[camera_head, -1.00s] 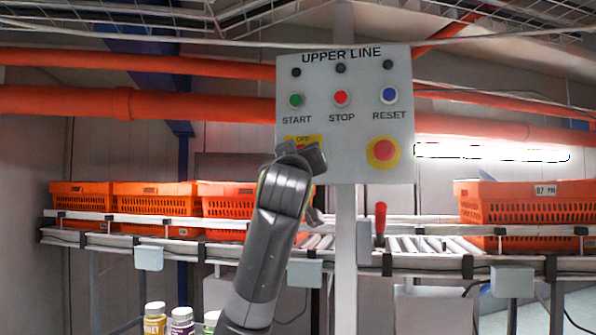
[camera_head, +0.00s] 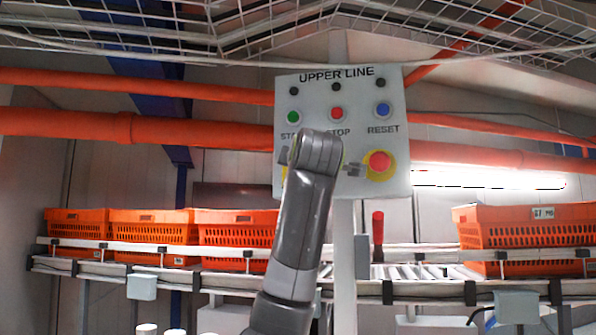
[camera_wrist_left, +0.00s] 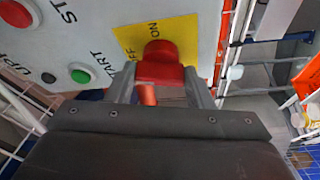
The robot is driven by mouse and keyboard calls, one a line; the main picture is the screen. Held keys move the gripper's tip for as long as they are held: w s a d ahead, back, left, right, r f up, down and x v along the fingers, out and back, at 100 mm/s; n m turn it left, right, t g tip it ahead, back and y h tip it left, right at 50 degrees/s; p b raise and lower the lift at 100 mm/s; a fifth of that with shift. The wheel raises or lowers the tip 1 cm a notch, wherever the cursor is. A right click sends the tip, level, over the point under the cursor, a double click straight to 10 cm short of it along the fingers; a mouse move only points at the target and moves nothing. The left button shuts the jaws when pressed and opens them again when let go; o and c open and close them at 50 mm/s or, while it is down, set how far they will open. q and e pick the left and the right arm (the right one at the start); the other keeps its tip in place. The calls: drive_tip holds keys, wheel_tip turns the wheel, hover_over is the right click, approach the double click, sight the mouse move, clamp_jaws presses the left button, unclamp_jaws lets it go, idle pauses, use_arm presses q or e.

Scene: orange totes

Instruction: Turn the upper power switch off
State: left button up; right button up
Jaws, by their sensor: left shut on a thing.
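The grey control panel (camera_head: 345,100) reads UPPER LINE. Its red power switch knob (camera_wrist_left: 160,64) sits on a yellow plate (camera_wrist_left: 128,38) marked OFF and ON in the left wrist view. My left gripper (camera_wrist_left: 160,80) is shut on this knob, with a finger on either side. In the head view, my left wrist and arm cover the switch. The knob's exact setting cannot be told. My right gripper is not in view.
Green START (camera_head: 293,117), red STOP (camera_head: 337,113) and blue RESET (camera_head: 383,110) buttons sit above. A red emergency button (camera_head: 380,162) on a yellow ring is just right of my wrist. Orange totes (camera_head: 150,230) stand on a conveyor behind.

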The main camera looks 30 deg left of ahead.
use_arm(q)
drive_tip(key=shift+r+n+g+h, duration=0.1)
drive_tip(key=shift+n+g+h, duration=0.3)
drive_tip(key=shift+n, duration=1.1)
drive_tip(key=o, duration=1)
drive_tip(key=shift+c, duration=0.2)
drive_tip(key=shift+d, duration=0.1)
drive_tip(key=b+v, duration=0.7)
drive_tip(key=v, duration=1)
drive_tip(key=shift+d, duration=0.2)
